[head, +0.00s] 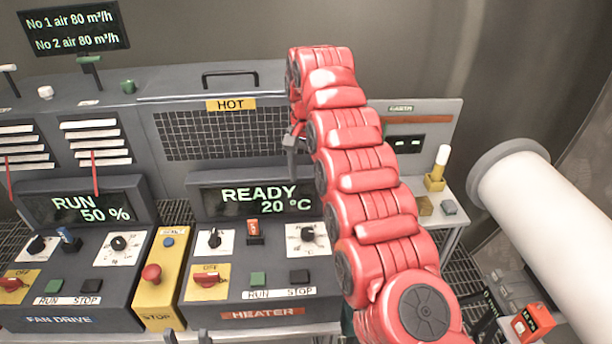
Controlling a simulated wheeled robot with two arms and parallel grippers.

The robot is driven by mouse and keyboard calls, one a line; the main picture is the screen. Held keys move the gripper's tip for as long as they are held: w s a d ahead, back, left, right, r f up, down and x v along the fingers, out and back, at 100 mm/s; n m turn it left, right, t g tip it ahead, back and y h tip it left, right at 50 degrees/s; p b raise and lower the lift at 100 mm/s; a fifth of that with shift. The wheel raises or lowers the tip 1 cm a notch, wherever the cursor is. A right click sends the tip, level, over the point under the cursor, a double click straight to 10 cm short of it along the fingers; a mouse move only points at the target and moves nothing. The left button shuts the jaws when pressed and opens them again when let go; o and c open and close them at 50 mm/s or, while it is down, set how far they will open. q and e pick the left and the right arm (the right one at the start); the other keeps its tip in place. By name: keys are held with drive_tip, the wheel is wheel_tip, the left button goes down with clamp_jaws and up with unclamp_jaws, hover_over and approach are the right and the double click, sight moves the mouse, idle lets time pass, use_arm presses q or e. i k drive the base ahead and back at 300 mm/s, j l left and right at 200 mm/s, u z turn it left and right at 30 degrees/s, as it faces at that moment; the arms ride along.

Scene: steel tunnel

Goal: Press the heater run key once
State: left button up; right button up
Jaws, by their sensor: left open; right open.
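The heater run key (258,279) is a green square key above the RUN label on the heater panel (230,296). A dark stop key (299,277) sits to its right. The heater display (262,200) reads READY 20 °C. My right gripper (291,158), at the end of the red arm, is over the back of the heater unit, above the display and apart from the key. It is open, seen side-on and partly hidden by the arm. My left gripper (187,337) shows only its grey fingertips at the bottom edge, open, below and left of the key.
Left of the heater stands a yellow stop box with a red button (151,274). The fan drive panel (75,292) further left reads RUN 50 %. A red heater rotary switch (209,281) is left of the key. A white cylinder (550,235) is at right.

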sight(258, 279)
drive_tip(key=k+l, duration=0.3)
drive_tip(key=k, duration=0.15)
drive_tip(key=k+l, duration=0.3)
drive_tip(key=k, duration=0.15)
